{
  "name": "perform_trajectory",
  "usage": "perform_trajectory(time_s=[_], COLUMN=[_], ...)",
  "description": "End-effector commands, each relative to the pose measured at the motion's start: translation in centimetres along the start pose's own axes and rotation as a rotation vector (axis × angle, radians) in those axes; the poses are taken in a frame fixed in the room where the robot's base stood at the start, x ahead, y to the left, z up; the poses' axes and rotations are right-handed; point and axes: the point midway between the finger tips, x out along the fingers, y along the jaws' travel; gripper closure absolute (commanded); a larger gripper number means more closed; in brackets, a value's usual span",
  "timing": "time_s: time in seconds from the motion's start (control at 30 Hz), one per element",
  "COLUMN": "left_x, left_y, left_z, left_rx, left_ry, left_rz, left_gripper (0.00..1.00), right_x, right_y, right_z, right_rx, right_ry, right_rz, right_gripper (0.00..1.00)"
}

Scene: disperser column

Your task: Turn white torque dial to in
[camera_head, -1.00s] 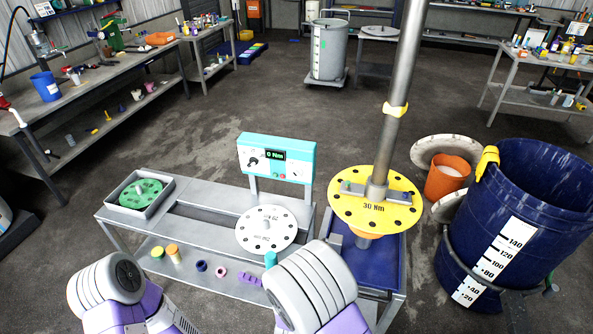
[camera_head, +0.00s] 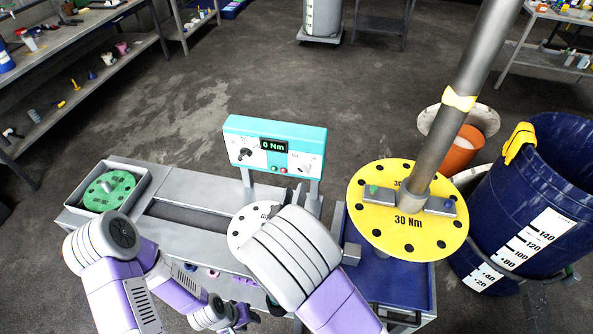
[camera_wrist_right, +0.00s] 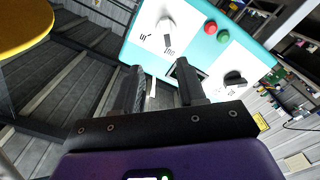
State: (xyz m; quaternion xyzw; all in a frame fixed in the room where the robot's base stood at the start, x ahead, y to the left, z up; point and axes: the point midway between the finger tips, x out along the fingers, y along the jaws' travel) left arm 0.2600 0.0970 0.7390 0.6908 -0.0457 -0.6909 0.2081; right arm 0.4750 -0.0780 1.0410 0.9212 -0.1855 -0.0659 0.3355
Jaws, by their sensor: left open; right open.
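The white torque dial (camera_head: 303,167) is on the right of the teal control box's white face. In the right wrist view the dial (camera_wrist_right: 166,27) shows large, with a dark mark at its lower end and small labels beside and below it. My right gripper (camera_wrist_right: 158,76) is open and empty, fingers toward the box, apart from the dial. In the head view my right arm hides most of that gripper. My left gripper (camera_head: 246,317) is low near the bottom edge, away from the box; its fingers are hard to make out.
The teal control box (camera_head: 274,134) also has a black dial (camera_head: 245,151) and a display reading 0 Nm. A yellow disc (camera_head: 376,225) with a thick metal shaft stands to its right. A green disc (camera_head: 107,188) lies in a grey tray. A blue barrel (camera_head: 520,190) stands far right.

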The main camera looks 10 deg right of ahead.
Motion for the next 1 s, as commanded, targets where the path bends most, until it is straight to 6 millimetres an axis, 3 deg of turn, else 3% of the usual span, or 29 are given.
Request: perform_trajectory(time_s=[0.03,0.27,0.7,1.0], left_x=[1.0,1.5,1.8,1.8], left_y=[-0.4,-0.6,-0.7,-0.7], left_z=[-0.1,-0.1,-0.1,-0.1], left_rx=[0.0,0.0,0.0,0.0], left_ry=[0.0,0.001,0.001,0.001], left_rz=[0.0,0.0,0.0,0.0], left_gripper=[0.6,0.6,0.6,0.6], right_x=[0.0,1.0,7.1,7.6], right_y=[-0.7,-1.0,-1.0,-1.0], right_z=[0.8,1.2,1.2,1.2], right_rx=[0.0,0.001,0.0,-0.001], right_ry=[0.0,-0.003,-0.002,-0.001], right_rz=[-0.001,0.001,0.0,-0.001], right_gripper=[0.6,0.6,0.6,0.6])
